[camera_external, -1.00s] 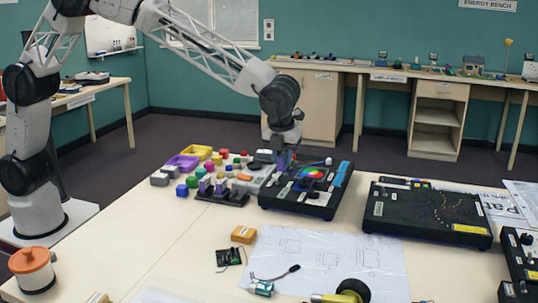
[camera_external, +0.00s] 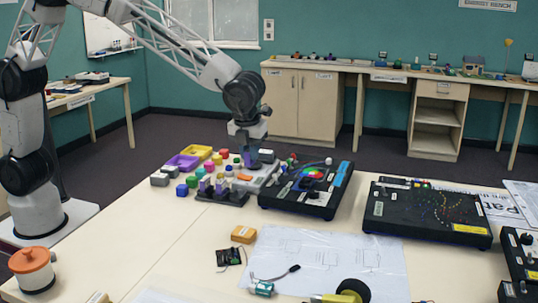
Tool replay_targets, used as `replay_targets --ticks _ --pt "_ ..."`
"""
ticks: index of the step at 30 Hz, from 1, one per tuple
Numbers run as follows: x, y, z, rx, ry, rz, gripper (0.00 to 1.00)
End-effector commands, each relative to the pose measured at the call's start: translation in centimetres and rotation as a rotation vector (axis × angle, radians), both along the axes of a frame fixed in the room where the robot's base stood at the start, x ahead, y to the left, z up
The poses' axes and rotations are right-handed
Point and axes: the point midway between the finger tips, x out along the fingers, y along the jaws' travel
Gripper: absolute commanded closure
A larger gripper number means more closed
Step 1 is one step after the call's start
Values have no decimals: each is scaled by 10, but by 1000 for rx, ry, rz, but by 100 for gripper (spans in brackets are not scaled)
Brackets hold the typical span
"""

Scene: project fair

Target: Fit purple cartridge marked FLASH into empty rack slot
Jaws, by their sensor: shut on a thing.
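My gripper (camera_external: 248,163) points down above the cluster of small parts, just up and right of the black rack (camera_external: 222,199). It is shut on what appears to be the purple cartridge, which is too small and too covered by the fingers to make out clearly. The rack stands on the table and holds purple cartridges (camera_external: 205,184) upright. The empty slot and the FLASH marking cannot be made out at this size.
A black box with a colour wheel (camera_external: 309,174) stands right of the rack. Coloured blocks, a purple tray (camera_external: 182,162) and a yellow tray (camera_external: 197,151) lie to the left and behind. An orange box (camera_external: 243,234) and a paper sheet (camera_external: 325,258) are in front.

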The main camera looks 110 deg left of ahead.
Motion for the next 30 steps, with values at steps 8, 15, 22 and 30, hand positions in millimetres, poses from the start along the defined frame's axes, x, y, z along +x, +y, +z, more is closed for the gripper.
replay_targets --ticks 8,15,22,30 --pt "0 0 0 0 0 0 100" --pt "0 0 0 0 0 0 100" --pt "-6 -13 1 0 -1 12 100" --pt "-21 -39 0 0 0 49 100"
